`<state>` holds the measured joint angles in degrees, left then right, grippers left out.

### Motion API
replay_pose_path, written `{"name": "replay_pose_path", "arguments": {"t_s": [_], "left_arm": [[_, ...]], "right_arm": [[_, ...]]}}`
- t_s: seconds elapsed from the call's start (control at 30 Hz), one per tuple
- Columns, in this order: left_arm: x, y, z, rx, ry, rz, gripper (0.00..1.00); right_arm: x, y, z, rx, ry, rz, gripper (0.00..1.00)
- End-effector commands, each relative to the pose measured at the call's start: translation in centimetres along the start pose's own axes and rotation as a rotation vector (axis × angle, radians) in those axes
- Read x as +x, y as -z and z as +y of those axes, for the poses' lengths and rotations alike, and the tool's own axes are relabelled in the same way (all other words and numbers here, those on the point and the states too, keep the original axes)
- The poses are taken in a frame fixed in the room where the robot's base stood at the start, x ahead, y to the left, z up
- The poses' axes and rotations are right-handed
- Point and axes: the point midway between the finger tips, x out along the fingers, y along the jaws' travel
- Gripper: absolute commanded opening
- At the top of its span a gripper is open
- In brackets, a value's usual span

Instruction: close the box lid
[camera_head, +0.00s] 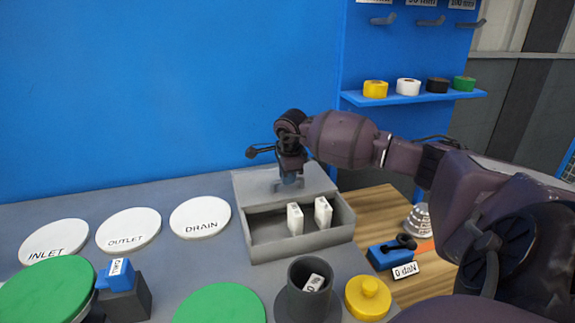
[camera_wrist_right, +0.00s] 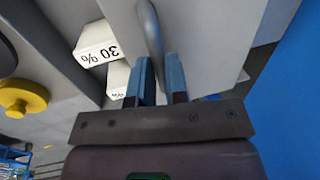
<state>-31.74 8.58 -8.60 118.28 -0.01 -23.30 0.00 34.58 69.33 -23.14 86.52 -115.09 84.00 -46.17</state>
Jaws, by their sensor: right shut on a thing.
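The grey box (camera_head: 262,253) stands open on the table, with two white labelled blocks (camera_head: 295,219) inside it. Its grey lid (camera_head: 248,184) is raised and leans back along the far edge. My right gripper (camera_head: 289,184) points down in front of the lid. In the right wrist view, its blue fingers (camera_wrist_right: 162,82) are shut on the curved grey lid handle (camera_wrist_right: 151,36). The lid panel (camera_wrist_right: 205,35) fills the area behind them. A block (camera_wrist_right: 98,45) marked 30 % shows to the left. My left gripper is not in view.
White INLET, OUTLET and DRAIN discs (camera_head: 200,217) lie left of the box. A dark cup (camera_head: 308,302) and a yellow knobbed part (camera_head: 368,298) stand in front. A blue tool (camera_head: 390,254) lies to the right. A blue wall rises close behind.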

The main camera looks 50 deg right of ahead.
Motion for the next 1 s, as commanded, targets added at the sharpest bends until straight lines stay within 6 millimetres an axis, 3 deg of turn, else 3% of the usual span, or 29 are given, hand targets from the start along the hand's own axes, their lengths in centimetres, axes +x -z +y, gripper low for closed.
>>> {"name": "replay_pose_path", "arguments": {"t_s": [0.03,0.1,0.5,0.7,1.0], "left_arm": [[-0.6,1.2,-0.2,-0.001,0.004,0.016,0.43],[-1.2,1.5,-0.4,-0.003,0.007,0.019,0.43],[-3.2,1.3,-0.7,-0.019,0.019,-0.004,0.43],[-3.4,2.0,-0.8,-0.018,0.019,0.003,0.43],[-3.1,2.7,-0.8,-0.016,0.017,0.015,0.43]], "right_arm": [[-1.2,0.1,1.2,-0.004,0.004,-0.002,0.00],[-1.5,0.1,2.8,-0.003,0.004,-0.002,0.00],[-2.5,0.1,10.5,-0.002,-0.001,-0.001,0.00],[-2.5,0.0,12.0,0.000,0.000,0.000,0.00],[-2.4,0.0,12.3,-0.001,-0.005,0.000,0.00]]}}
